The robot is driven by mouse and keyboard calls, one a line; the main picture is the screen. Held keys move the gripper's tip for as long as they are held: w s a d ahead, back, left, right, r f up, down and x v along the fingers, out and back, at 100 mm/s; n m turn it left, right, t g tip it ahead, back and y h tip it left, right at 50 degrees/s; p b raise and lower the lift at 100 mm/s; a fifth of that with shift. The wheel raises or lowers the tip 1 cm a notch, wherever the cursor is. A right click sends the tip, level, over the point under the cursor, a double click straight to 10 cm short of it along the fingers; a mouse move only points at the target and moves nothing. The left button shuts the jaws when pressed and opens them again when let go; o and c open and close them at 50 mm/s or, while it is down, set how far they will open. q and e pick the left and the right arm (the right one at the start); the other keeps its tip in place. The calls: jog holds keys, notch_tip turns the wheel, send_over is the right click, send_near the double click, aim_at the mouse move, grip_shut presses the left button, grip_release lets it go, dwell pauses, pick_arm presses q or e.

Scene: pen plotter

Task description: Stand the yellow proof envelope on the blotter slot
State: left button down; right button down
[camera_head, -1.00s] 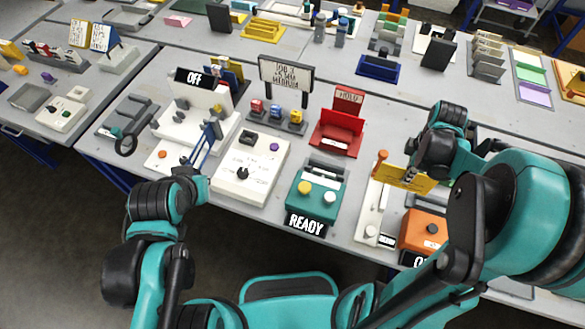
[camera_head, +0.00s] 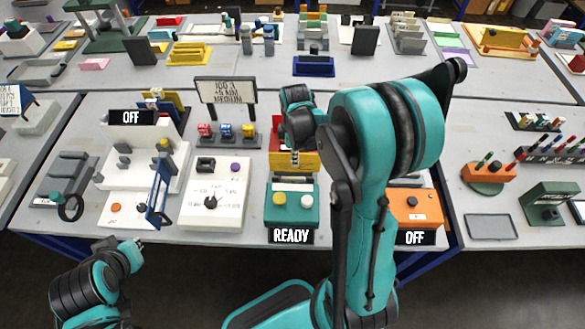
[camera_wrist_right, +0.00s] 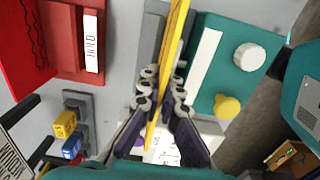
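The yellow proof envelope (camera_head: 308,162) is in my right gripper (camera_head: 296,152), above the back of the green READY unit and in front of the red tray. In the right wrist view the envelope (camera_wrist_right: 176,45) appears edge-on as a thin strip, with the right gripper's fingers (camera_wrist_right: 162,95) closed on both sides of it. A grey slotted piece (camera_wrist_right: 148,42) lies beneath, beside the green unit (camera_wrist_right: 208,70); I cannot tell whether the envelope touches it. My left gripper (camera_head: 133,246) is low at the left, off the table's front edge, too small to read.
The red HOLD tray (camera_wrist_right: 72,40) stands close behind. A white unit with a black knob (camera_head: 215,205) is left of the green unit, and an orange OFF unit (camera_head: 415,207) is to its right. Small coloured blocks on a stand (camera_head: 226,132) are nearby at the left.

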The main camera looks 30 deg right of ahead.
aim_at(293, 171)
jog(key=shift+w+a+f, duration=0.15)
jog(key=shift+a+f, duration=0.05)
jog(key=shift+f, duration=0.3)
notch_tip(293, 171, down, 4)
jog(key=shift+r+b, duration=0.25)
jog(key=shift+b, duration=0.6)
jog(key=shift+r, duration=0.1)
jog(key=c, duration=1.7)
grip_release()
